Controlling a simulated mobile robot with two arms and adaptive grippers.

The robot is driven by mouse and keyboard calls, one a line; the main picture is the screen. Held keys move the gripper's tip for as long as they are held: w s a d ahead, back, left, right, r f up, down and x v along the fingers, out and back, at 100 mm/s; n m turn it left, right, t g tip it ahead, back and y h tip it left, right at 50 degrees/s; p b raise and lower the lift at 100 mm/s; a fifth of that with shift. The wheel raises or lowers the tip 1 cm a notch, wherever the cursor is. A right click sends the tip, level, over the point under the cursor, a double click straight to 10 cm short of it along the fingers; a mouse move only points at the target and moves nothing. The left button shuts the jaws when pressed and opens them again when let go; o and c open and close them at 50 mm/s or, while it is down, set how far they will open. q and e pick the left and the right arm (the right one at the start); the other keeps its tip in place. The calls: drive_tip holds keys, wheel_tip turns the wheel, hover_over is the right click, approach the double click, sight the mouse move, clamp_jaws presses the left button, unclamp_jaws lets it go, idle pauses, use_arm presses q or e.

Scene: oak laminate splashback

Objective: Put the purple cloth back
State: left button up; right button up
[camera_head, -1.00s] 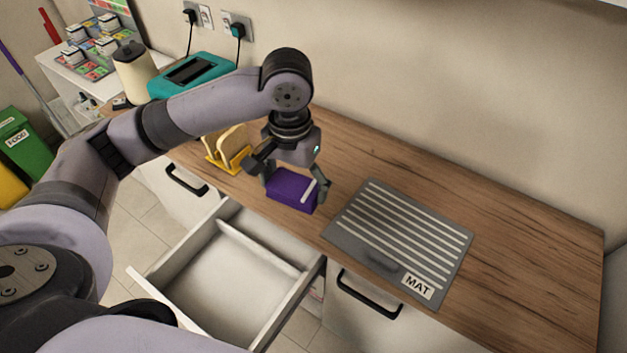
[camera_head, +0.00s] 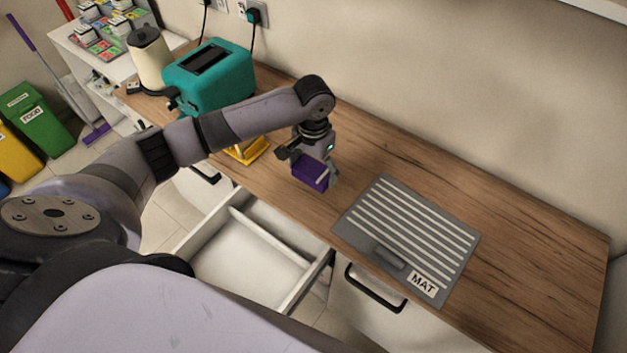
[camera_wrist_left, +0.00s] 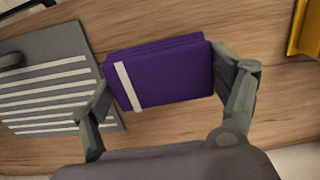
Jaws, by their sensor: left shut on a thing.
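The purple cloth (camera_head: 310,174) is a folded block with one white stripe, held over the worktop to the left of the grey mat. My left gripper (camera_head: 316,172) is shut on it. In the left wrist view the purple cloth (camera_wrist_left: 170,72) sits between the two fingers of the left gripper (camera_wrist_left: 165,95), one at each end. An open white drawer (camera_head: 240,262) with a divider lies below the counter edge, left of and below the cloth; the part of it that shows is empty. My right gripper is not in view.
The grey mat (camera_head: 440,222) labelled MAT lies on the wooden worktop (camera_head: 530,240), with a dark bar on its near part. A teal toaster (camera_head: 215,85), a cream kettle (camera_head: 147,62) and a yellow rack (camera_head: 247,152) stand at the left. The worktop's right part is clear.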

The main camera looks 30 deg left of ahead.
sight(314, 191)
use_arm(q)
wheel_tip(314, 191, down, 3)
drive_tip(key=shift+d+r, duration=0.1)
wheel_tip(314, 191, down, 4)
drive_tip(key=shift+r+p, duration=0.1)
drive_tip(key=shift+p, duration=0.3)
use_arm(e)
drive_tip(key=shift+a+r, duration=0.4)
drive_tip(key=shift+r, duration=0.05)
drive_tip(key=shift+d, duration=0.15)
use_arm(q)
drive_tip(key=o, duration=1)
drive_tip(key=shift+c, duration=0.2)
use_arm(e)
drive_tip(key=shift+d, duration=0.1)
use_arm(q)
wheel_tip(314, 191, up, 12)
drive_tip(key=shift+b, duration=0.85)
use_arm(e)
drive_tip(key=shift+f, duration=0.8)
